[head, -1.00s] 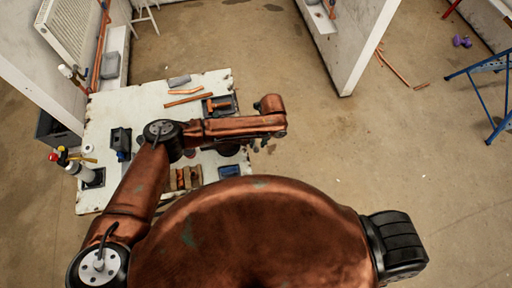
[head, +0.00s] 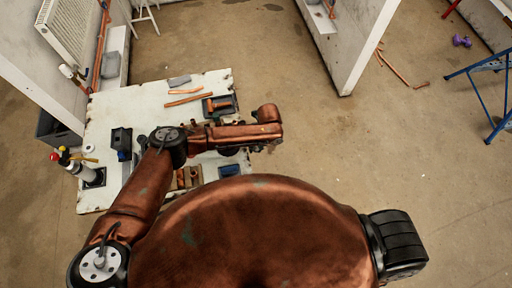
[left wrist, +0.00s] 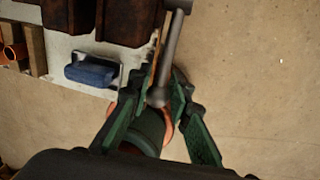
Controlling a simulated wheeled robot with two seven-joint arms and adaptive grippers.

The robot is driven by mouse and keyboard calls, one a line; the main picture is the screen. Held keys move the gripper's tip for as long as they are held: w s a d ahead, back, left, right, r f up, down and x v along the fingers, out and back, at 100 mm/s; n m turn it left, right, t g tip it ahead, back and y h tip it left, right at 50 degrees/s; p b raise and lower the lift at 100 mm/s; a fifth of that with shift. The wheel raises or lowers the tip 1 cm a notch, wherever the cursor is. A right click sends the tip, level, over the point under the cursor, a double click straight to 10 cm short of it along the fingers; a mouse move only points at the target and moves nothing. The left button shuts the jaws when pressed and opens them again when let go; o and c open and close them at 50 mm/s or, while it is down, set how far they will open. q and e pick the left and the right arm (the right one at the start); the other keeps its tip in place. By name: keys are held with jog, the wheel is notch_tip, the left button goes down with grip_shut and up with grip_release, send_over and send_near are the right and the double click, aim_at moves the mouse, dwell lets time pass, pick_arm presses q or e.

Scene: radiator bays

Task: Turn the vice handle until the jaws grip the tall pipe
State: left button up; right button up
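The vice handle (left wrist: 172,50), a grey bar with a rounded end, shows in the left wrist view. My left gripper (left wrist: 158,92) has its green-grey fingers on either side of the bar's lower end. I cannot tell whether they press on it. A dark green round part (left wrist: 146,128) with a copper-coloured rim lies between the fingers lower down; I cannot tell what it belongs to. In the head view my left gripper (head: 262,147) is at the bench's right edge, mostly under my arm. The vice jaws and the tall pipe cannot be made out. My right gripper is not in view.
The white bench (head: 150,98) carries copper pipes (head: 188,98), a dark tray (head: 220,106), a black holder (head: 121,139) and a blue item (head: 229,171). Bottles (head: 82,170) stand at its left. Floor to the right is clear up to a blue trestle (head: 485,100).

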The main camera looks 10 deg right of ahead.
pick_arm(q)
grip_shut()
jog(key=shift+w, duration=0.15)
jog(key=shift+w+r+b, duration=0.1)
jog(key=shift+r+b, duration=0.05)
jog(key=shift+b, duration=0.25)
jog(key=r+g+b, duration=0.1)
jog(key=b, duration=0.2)
jog(key=w+r+g+b, duration=0.1)
jog(key=g+b, duration=0.1)
jog(key=b, duration=0.1)
jog(key=w+r+g+b, duration=0.1)
jog(key=g+b, duration=0.1)
jog(key=b, duration=0.1)
jog(key=shift+b, duration=0.3)
jog(key=shift+r+b, duration=0.2)
jog(key=shift+b, duration=0.3)
jog(key=shift+r, duration=0.2)
